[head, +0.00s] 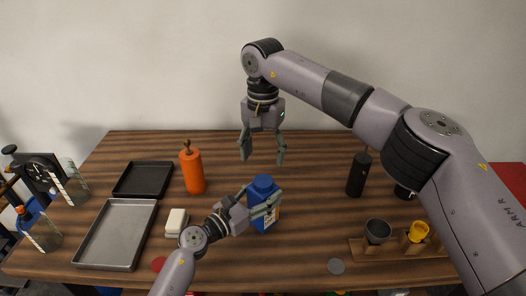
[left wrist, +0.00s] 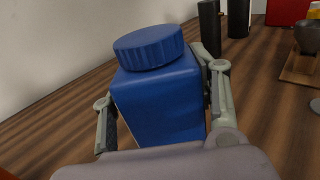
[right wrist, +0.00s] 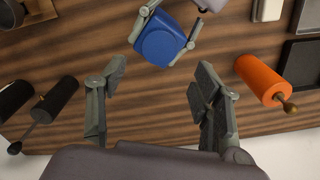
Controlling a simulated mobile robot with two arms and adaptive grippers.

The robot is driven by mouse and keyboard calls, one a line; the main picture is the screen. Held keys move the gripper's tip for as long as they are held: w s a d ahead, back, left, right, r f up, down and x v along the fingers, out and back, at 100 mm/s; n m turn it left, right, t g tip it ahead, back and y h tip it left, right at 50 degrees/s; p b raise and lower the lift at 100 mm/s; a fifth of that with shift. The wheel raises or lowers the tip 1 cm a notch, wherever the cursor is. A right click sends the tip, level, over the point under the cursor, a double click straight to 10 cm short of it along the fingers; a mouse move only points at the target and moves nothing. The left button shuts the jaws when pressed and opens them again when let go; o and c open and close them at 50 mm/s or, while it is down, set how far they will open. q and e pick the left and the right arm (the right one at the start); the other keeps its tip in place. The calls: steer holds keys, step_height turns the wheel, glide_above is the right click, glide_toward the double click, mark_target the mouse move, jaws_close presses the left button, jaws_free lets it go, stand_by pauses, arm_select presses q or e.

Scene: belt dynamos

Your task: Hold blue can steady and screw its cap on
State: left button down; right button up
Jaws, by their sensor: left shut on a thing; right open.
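The blue can (head: 264,215) stands upright on the wooden table in the head view, with its blue cap (head: 262,181) on top. My left gripper (head: 264,206) is shut on the can's body, one finger on each side. In the left wrist view the can (left wrist: 160,100) and its ridged cap (left wrist: 149,47) show close up, the cap sitting on the can's top. I cannot tell how tight the cap is. My right gripper (head: 262,160) is open and empty, pointing down above the table behind the can. The right wrist view shows the cap (right wrist: 160,47) from above, beyond the open fingers (right wrist: 160,95).
An orange mill (head: 193,172) stands left of the can. A white block (head: 176,222), a grey tray (head: 115,235) and a black tray (head: 143,180) lie further left. A black mill (head: 357,176) and a wooden rack with cups (head: 358,250) are to the right. A grey disc (head: 336,266) lies near the front.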

mark_target(263, 180)
steer(key=shift+f, duration=4)
steer(key=shift+c, duration=0.2)
